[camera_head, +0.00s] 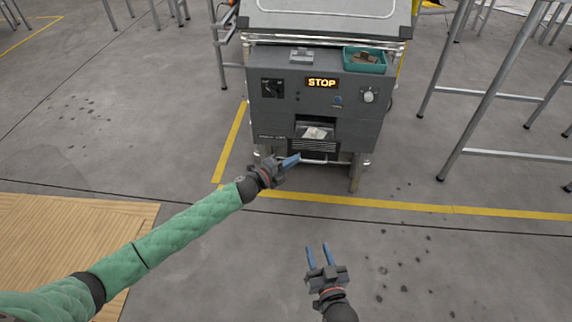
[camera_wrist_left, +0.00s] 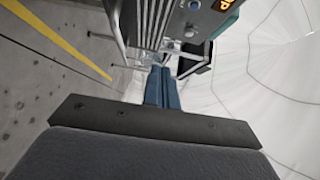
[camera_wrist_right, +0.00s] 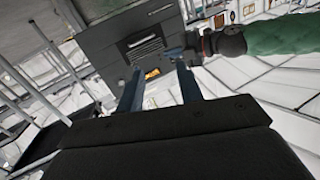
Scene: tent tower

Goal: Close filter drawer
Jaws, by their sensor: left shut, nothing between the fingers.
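The grey machine (camera_head: 290,115) stands ahead with a lit STOP display (camera_head: 321,83). Low on its front is the filter drawer (camera_head: 314,146), with a slotted face, and whitish material (camera_head: 314,132) shows in the recess above it. How far the drawer stands out is hard to tell. My left gripper (camera_head: 293,160) is shut and empty, its blue fingertips just left of the drawer's lower front; contact cannot be told. Its closed fingers also show in the left wrist view (camera_wrist_left: 162,85). My right gripper (camera_head: 318,248) is open and empty, low in front of the machine.
A teal tray (camera_head: 365,60) with brown pieces and a small grey item (camera_head: 302,56) sit on the machine's top. Yellow floor tape (camera_head: 400,205) runs before it. Metal-legged frames (camera_head: 490,100) stand at right. Wooden boarding (camera_head: 60,240) lies at left.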

